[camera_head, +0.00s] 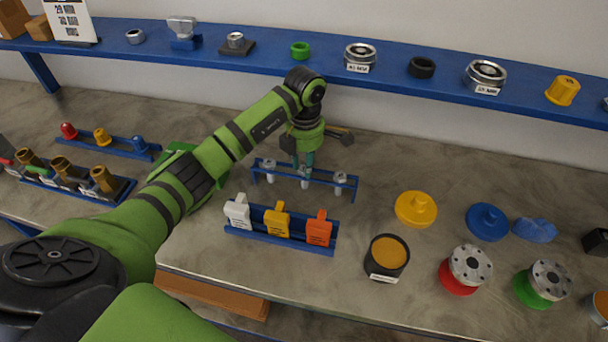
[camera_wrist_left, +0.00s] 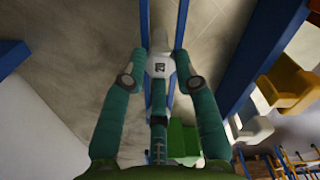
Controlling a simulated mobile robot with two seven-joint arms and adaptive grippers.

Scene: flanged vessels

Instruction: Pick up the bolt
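A blue rack (camera_head: 330,182) in the middle of the table holds three upright pale grey bolts: a left one (camera_head: 268,168), a middle one (camera_head: 305,179) and a right one (camera_head: 339,180). My left gripper (camera_head: 303,164) points down over the middle bolt. In the left wrist view its teal fingers (camera_wrist_left: 163,25) lie on both sides of a bolt (camera_wrist_left: 160,66) marked "20". The fingers are very near the bolt; I cannot tell whether they press on it. My right gripper is not in view.
A blue tray of white, yellow and orange pieces (camera_head: 278,224) stands in front of the rack. A black cup (camera_head: 387,257), a yellow flanged part (camera_head: 416,208) and a blue one (camera_head: 487,222) stand to the right. A blue shelf (camera_head: 270,62) runs behind.

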